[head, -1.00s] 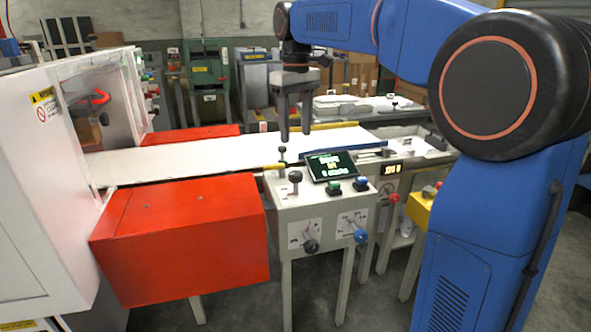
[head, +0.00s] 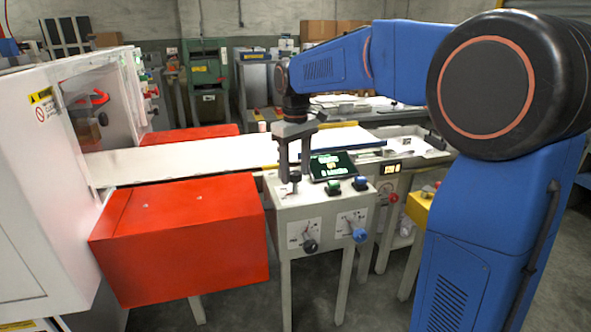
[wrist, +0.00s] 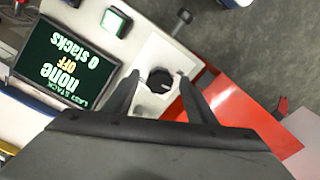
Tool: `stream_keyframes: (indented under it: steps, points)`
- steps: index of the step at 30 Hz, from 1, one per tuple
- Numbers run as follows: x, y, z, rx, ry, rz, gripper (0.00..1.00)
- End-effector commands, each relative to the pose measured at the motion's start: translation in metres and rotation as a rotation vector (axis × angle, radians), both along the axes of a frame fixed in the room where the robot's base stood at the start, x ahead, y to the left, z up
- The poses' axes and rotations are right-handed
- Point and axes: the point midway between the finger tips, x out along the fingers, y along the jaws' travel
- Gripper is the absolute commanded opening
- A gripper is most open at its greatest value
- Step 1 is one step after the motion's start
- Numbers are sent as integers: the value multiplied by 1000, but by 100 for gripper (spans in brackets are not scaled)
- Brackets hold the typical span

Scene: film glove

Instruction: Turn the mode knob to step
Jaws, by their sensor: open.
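A black knob (head: 295,177) stands on top of the grey console (head: 325,207), left of the screen (head: 332,166). My gripper (head: 294,180) points down over it, open, with a finger on either side. In the wrist view the knob (wrist: 160,80) shows between the two open fingertips (wrist: 159,76), with a light pointer line. I cannot tell whether the fingers touch it. No mode label is readable.
Green (head: 333,188) and blue (head: 361,184) buttons sit right of the knob. The console front carries another black knob (head: 310,245) and a blue knob (head: 360,235). A red box (head: 180,235) stands close on the left. The conveyor (head: 190,155) runs behind.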

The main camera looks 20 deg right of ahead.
Motion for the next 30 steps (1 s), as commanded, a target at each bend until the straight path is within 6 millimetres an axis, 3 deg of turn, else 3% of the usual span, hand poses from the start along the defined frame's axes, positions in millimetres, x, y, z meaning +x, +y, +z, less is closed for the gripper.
stream_keyframes:
  steps: [5,10,20,30]
  points:
    - [0,0,0,0,0,0,51]
    - [0,0,0,0,0,0,10]
    - [0,0,0,0,0,-29,10]
    - [0,1,0,1,1,-235,10]
